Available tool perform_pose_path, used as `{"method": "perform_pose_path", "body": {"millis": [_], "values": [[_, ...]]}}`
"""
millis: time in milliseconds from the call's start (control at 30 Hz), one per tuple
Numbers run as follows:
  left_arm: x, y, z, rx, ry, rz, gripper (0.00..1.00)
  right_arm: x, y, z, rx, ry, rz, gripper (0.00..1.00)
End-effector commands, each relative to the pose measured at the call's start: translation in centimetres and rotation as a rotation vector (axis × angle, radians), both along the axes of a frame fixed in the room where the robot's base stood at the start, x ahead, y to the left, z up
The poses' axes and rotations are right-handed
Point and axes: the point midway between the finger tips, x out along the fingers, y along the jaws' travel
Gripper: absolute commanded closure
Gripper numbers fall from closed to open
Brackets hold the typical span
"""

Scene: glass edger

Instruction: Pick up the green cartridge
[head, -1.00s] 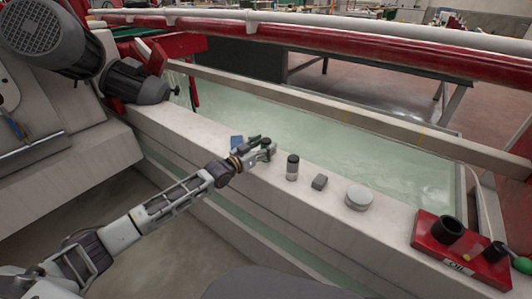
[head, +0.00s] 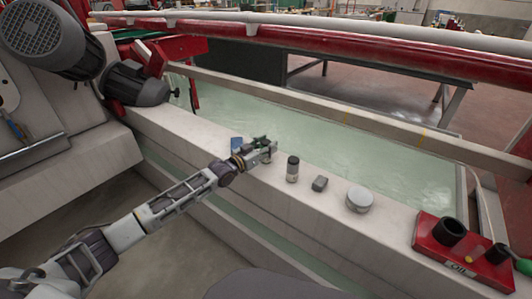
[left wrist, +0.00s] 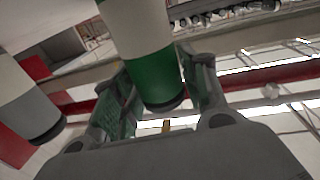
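The green cartridge (head: 258,140) is at my left gripper (head: 264,149), over the concrete ledge, and is partly hidden by the fingers in the head view. In the left wrist view the cartridge (left wrist: 156,72) shows a white band, a green band and a dark end. It sits between the two fingers of my left gripper (left wrist: 165,90), which look closed on its sides. I cannot tell whether it is clear of the ledge. My right gripper is not in view.
On the ledge (head: 225,165), a blue item (head: 236,143) lies left of the gripper. A red holder (head: 450,250) is farther right.

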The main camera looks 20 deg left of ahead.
Motion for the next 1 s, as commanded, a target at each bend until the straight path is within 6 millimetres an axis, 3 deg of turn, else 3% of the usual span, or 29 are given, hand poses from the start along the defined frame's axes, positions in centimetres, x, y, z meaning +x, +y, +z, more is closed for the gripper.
{"method": "perform_pose_path", "body": {"millis": [33,233,633,800,900,1000], "values": [[0.0,0.0,0.0,0.000,0.000,0.000,0.67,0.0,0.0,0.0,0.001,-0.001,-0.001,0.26],[0.0,0.0,0.1,0.000,-0.001,0.000,0.90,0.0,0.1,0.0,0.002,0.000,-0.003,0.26],[0.0,0.0,0.7,-0.001,-0.002,0.000,0.91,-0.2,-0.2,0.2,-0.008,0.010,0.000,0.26],[0.0,0.0,2.3,0.000,-0.003,0.000,0.91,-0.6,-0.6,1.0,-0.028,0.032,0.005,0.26],[0.0,0.0,3.6,0.000,-0.003,0.000,0.91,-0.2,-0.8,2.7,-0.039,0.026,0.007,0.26],[0.0,0.0,5.1,0.000,-0.004,-0.001,0.91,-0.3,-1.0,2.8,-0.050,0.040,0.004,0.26]]}}
